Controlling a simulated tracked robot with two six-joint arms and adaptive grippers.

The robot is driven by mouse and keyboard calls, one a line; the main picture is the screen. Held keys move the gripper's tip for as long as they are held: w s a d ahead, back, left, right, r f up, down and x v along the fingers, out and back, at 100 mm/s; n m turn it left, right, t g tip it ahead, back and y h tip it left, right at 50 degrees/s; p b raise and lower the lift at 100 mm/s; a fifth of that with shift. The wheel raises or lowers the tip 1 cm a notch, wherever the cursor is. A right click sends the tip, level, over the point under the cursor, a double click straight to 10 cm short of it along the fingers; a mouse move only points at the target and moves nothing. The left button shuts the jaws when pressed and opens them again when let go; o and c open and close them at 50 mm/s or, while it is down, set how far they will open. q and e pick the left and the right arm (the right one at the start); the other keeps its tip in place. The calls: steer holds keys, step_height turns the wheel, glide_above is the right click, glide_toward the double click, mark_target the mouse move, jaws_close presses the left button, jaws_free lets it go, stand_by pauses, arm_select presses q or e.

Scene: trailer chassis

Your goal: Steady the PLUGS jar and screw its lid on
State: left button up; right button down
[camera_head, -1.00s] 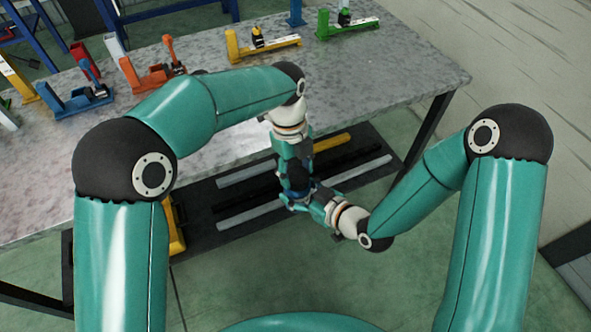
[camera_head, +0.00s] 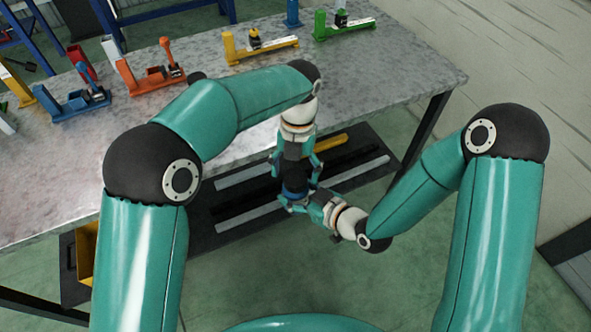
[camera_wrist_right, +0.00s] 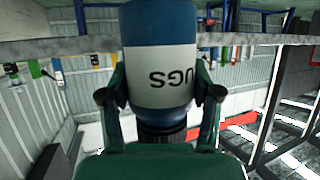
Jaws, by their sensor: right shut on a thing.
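The PLUGS jar (camera_wrist_right: 160,75) is blue with a white label and fills the middle of the right wrist view, its lettering upside down in that picture. My right gripper (camera_wrist_right: 160,96) is shut on the jar's sides. A dark ribbed part (camera_wrist_right: 162,134) shows at the jar's lower end in this view; whether it is lid or neck I cannot tell. In the head view the blue jar (camera_head: 295,187) stands between my right gripper's fingers (camera_head: 293,201). My left gripper (camera_head: 296,168) points down over the jar's top with its fingers spread apart. The lid is not clearly visible there.
A grey table (camera_head: 400,70) lies behind the arms, with blue (camera_head: 75,100), orange (camera_head: 150,78), yellow (camera_head: 258,45) and green (camera_head: 345,24) fixtures. A dark shelf (camera_head: 240,215) with bars lies low, below the grippers. Open floor (camera_head: 250,285) is in front.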

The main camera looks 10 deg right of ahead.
arm_select(q)
steer(key=shift+r, duration=2.25)
steer(key=shift+c, duration=0.5)
